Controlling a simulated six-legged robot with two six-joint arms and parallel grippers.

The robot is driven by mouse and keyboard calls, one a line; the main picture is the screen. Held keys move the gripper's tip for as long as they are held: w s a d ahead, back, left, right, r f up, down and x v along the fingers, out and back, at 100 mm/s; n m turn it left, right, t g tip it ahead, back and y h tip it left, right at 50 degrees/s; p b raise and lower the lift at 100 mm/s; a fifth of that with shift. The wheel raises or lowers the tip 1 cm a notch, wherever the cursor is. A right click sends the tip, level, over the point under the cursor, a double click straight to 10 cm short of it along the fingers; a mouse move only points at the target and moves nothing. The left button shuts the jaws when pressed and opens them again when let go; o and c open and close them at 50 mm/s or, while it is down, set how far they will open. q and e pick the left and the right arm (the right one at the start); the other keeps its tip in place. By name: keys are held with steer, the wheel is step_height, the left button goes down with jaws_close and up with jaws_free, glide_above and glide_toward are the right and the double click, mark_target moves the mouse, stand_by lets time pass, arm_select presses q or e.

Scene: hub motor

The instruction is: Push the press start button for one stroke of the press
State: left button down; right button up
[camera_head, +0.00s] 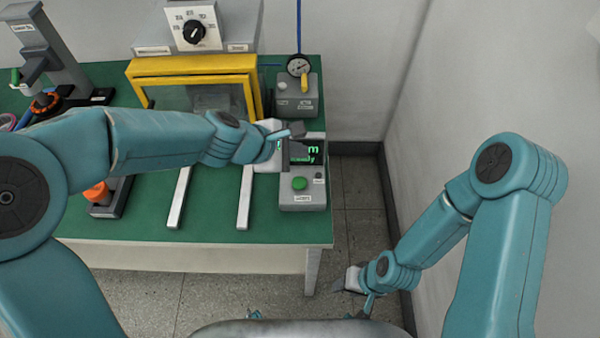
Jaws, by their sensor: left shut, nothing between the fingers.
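A green push button (300,183) sits on the front of a grey control box (290,203) near the table's right front corner. Its label is too small to read. A display (307,152) with green text is behind the button on the same box. My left gripper (294,134) is shut and empty, over the back of the box and partly in front of the display. It is farther back than the green button and apart from it. My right gripper (349,284) hangs low beyond the table's right front corner; its fingers are too small and dark to judge.
A yellow-framed machine (190,68) with a dial stands behind, with two pale rails (245,196) in front. A grey box with a gauge (299,66) and yellow lever stands behind the control box. The green table (130,222) is clear at its front edge. A wall is at right.

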mark_target(297, 184)
arm_select(q)
steer(key=shift+a, duration=0.15)
steer(key=shift+s+f, duration=0.1)
steer(key=shift+s, duration=0.05)
step_height(297, 184, down, 9)
steer(key=b, duration=0.8)
steer(key=shift+r+b, duration=0.2)
steer(key=shift+b, duration=0.15)
stand_by(1.5)
steer(key=shift+f+b, duration=0.4)
